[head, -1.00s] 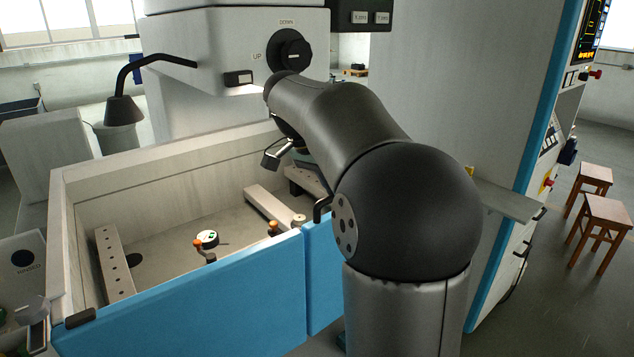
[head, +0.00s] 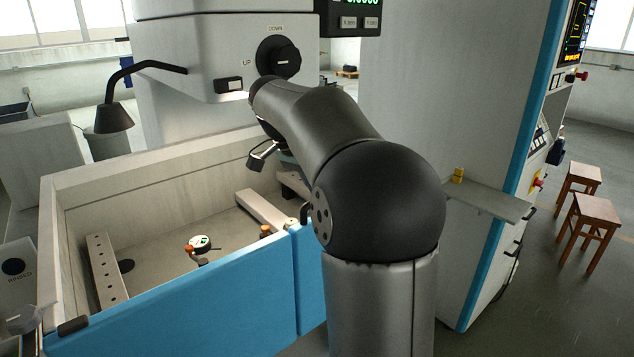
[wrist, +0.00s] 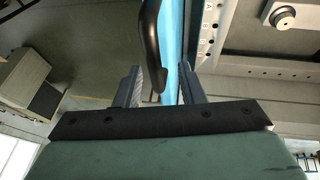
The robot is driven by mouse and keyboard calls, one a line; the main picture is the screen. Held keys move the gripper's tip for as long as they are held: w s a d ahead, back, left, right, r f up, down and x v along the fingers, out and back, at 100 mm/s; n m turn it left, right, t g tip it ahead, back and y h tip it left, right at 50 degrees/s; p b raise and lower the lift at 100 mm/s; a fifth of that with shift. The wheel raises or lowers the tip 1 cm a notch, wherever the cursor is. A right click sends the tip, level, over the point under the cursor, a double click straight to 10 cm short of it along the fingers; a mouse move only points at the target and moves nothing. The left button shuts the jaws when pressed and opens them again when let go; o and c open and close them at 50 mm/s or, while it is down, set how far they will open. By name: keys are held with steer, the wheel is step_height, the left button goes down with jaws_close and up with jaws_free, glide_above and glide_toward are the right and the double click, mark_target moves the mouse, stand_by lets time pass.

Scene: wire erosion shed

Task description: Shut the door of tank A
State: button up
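Tank A's walls (head: 110,200) form an open grey box with blue front panels in the head view. A seam separates the left blue panel (head: 180,318) from the right one (head: 308,275), which my arm partly covers. A black handle (head: 304,212) shows at the top beside the seam. In the wrist view my gripper (wrist: 160,70) is open, its two fingers apart. The curved black handle (wrist: 152,45) and the blue door edge (wrist: 173,30) lie between the fingers; I cannot tell whether they touch. My arm hides the gripper in the head view.
Inside the tank are a drilled bar (head: 105,270), a round dial (head: 200,243) and orange-knobbed clamps. A lamp (head: 114,118) and the machine head (head: 220,60) hang above. A grey cabinet with a shelf (head: 485,200) stands right, with stools (head: 588,220) beyond.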

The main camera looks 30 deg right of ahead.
steer(key=p+v, duration=0.2)
steer(key=v, duration=1.5)
steer(key=shift+r, duration=0.2)
steer(key=shift+s+a, duration=0.1)
steer(key=shift+a, duration=0.05)
steer(key=s+a+f+n+t+y, duration=0.1)
steer(key=s+a+f+n, duration=0.4)
steer(key=s+f, duration=0.3)
steer(key=s+a+f+n+y, duration=0.2)
steer(key=s+a+f+n, duration=0.3)
steer(key=f, duration=0.8)
steer(key=s+a+f+n+t+y, duration=0.1)
steer(key=s+a+f+n, duration=0.4)
steer(key=s+f, duration=0.5)
steer(key=shift+s+f+n+t+y, duration=0.3)
steer(key=shift+s+f+n, duration=0.05)
steer(key=shift+f+n, duration=0.4)
